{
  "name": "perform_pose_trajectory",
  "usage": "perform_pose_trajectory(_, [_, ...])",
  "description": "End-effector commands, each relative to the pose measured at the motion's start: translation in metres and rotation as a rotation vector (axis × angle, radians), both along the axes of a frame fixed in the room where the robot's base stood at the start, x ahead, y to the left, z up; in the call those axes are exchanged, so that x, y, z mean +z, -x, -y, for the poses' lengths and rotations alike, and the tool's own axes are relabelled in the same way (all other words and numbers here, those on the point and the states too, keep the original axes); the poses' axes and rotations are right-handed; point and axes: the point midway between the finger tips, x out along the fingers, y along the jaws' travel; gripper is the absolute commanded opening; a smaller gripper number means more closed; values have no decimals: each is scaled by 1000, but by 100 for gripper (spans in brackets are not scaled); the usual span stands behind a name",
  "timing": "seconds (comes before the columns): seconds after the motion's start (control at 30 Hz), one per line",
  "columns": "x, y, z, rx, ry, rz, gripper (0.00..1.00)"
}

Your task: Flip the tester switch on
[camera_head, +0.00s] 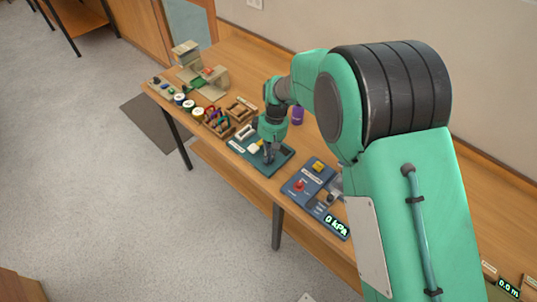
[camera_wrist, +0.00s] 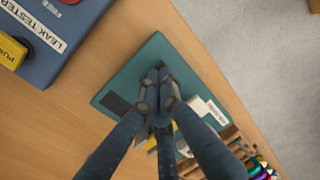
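The leak tester (camera_head: 311,181) is a blue panel on the bench, right of my gripper, with a yellow part, a red part (camera_head: 299,186) and a display reading "0 kPa" (camera_head: 336,225). I cannot make out whether the red part is the switch, or its position. In the wrist view, the tester's corner (camera_wrist: 75,45) shows at upper left with the label "LEAK TESTER" and a yellow button (camera_wrist: 10,52). My gripper (camera_head: 269,158) is over the teal board beside the tester, apart from the tester. In the wrist view its fingertips (camera_wrist: 159,75) are together, with nothing visible between them.
Wooden racks (camera_head: 218,124), spools (camera_head: 189,105) and a purple cup (camera_head: 297,115) stand nearby. A bare bench strip separates board and tester.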

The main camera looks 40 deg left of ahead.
Motion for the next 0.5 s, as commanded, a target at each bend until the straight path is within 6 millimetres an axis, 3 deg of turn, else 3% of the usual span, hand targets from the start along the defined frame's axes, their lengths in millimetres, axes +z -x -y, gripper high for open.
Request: perform_pose_trajectory(0.5, [-7,7,0,3,1,110,0])
